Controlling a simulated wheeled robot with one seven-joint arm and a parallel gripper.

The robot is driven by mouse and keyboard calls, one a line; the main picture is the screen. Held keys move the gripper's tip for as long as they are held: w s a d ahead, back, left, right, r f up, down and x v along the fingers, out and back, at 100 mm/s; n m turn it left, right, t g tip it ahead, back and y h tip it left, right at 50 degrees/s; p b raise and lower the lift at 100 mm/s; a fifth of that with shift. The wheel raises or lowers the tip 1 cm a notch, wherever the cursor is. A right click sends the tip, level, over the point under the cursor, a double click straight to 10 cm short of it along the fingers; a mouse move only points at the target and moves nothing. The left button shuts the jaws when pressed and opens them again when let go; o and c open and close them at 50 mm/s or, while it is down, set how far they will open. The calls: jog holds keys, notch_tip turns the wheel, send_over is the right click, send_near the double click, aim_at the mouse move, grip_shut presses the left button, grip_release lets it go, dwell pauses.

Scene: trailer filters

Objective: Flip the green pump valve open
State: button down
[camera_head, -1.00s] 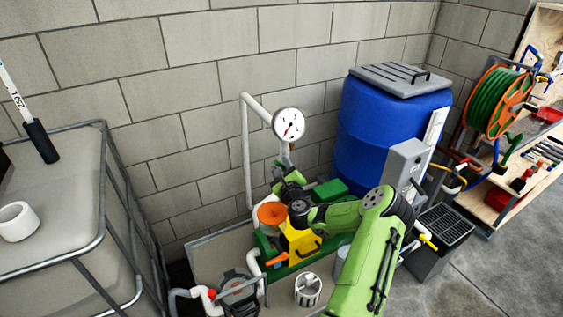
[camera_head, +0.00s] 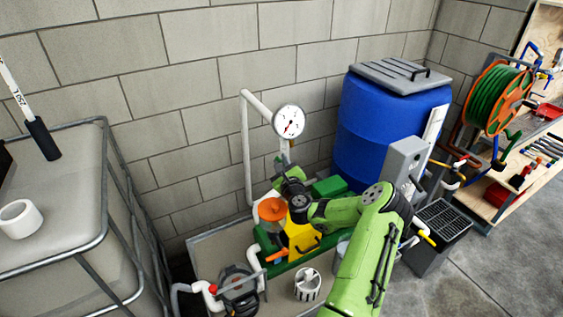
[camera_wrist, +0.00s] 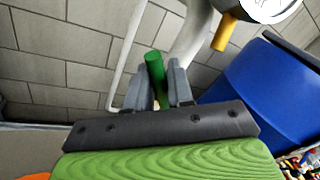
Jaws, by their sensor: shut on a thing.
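The green pump valve (camera_wrist: 154,72) shows in the wrist view as a short green handle standing between my fingers, beside a thick white pipe. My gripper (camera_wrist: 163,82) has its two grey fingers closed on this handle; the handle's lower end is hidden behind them. In the head view my gripper (camera_head: 281,165) is at the pump, below the round gauge (camera_head: 289,121) and next to the white pipe (camera_head: 247,150). The valve is too small and covered to make out there. The pump unit (camera_head: 302,238) has a yellow body and an orange cap.
A blue barrel (camera_head: 378,130) stands right of the pump, with a grey box (camera_head: 403,160) near my arm. A caged tank (camera_head: 60,220) is at left. A block wall (camera_head: 190,90) is close behind. Bare floor (camera_head: 490,265) lies at the right.

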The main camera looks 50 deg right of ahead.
jog(key=m+p, duration=0.1)
jog(key=p, duration=0.1)
jog(key=d+r+p, duration=0.1)
jog(key=p, duration=0.1)
jog(key=m+p, duration=0.1)
jog(key=p, duration=0.1)
jog(key=shift+s+d+r+m+y, duration=0.2)
jog(key=shift+s+r+m+y, duration=0.1)
jog(key=shift+y, duration=0.1)
jog(key=shift+d+f+m+g+p, duration=0.25)
jog(key=shift+d+m+g+p, duration=0.25)
jog(key=shift+p, duration=0.6)
jog(key=shift+a, duration=0.2)
jog(key=c, duration=1.1)
grip_release()
jog(key=shift+s, duration=0.1)
jog(key=b+v, duration=0.4)
jog(key=v, duration=1.1)
jog(key=shift+s, duration=0.35)
